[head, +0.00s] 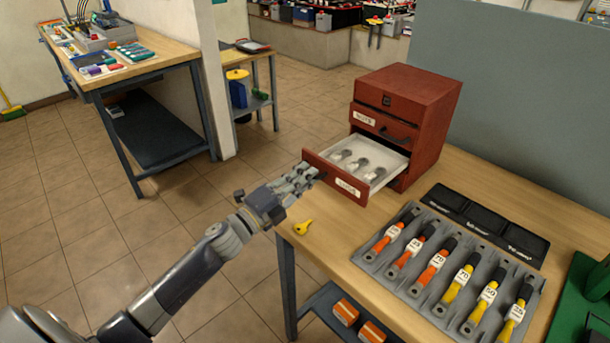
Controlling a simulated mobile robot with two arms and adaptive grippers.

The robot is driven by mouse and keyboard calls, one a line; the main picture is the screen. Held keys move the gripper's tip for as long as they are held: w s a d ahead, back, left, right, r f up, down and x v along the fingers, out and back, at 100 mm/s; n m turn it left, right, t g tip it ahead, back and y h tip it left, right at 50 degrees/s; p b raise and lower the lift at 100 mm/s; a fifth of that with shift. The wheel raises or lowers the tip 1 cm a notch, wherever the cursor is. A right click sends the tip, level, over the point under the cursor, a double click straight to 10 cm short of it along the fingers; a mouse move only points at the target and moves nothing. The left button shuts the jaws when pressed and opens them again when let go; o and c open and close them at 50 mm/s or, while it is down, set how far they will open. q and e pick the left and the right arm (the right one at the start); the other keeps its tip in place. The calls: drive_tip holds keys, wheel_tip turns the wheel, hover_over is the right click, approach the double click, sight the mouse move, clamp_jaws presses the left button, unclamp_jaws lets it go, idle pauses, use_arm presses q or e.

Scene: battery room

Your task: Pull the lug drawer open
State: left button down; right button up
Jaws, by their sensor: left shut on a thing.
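The red drawer cabinet (420,100) stands on the wooden bench in the head view. Its bottom drawer, the lug drawer (345,184), is pulled well out towards the left. Several lugs lie on the drawer's pale floor. My right gripper is not in view.
A grey tray (400,285) with several red- and yellow-handled tools lies on the bench (475,165). A yellow key-like piece (302,227) lies near the bench's left edge. Tiled floor is free on the left.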

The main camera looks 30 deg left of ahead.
use_arm(q)
drive_tip(key=c, duration=1.7)
unclamp_jaws()
drive_tip(key=v, duration=1.2)
